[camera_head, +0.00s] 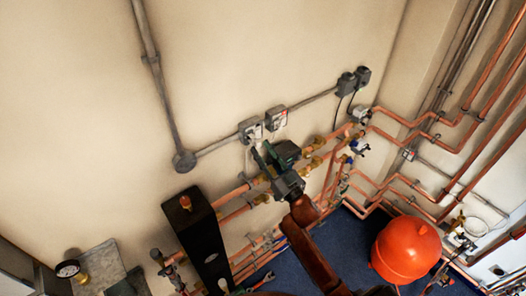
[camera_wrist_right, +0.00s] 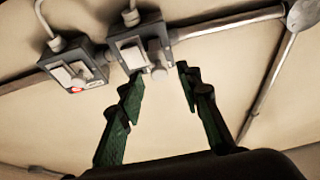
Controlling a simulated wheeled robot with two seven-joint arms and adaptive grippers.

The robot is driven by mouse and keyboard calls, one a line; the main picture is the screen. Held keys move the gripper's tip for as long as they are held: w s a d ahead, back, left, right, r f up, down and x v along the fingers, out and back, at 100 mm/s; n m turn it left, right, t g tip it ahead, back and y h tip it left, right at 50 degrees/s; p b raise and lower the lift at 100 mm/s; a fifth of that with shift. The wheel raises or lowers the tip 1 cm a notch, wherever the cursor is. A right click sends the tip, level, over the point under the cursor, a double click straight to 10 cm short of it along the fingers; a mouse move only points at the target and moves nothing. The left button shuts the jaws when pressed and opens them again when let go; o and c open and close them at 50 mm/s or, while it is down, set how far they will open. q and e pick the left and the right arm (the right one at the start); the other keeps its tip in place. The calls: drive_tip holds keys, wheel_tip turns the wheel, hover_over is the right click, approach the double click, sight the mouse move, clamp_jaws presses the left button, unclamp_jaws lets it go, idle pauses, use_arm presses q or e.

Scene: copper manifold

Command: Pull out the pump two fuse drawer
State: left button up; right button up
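Two grey-edged boxes with pale fronts sit side by side on the wall conduit. In the head view one is the left box (camera_head: 250,129) and the other is the right box (camera_head: 276,118), which has a red mark. In the right wrist view their order is reversed: the left box is at the right (camera_wrist_right: 126,50) and the red-marked box at the left (camera_wrist_right: 72,80). I cannot read which is pump two. My right gripper (camera_head: 264,152) is open, its green-padded fingers (camera_wrist_right: 160,76) pointing at the left box. A small grey protruding piece on that box shows between the fingertips, apart from them. My left gripper is not in view.
Copper pipes with brass fittings (camera_head: 318,144) run right beside and below my right gripper. A tall black unit (camera_head: 205,240) stands at the lower left, and a red vessel (camera_head: 406,250) at the lower right. A conduit (camera_head: 218,146) crosses the wall.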

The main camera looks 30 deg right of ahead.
drive_tip(key=v, duration=1.2)
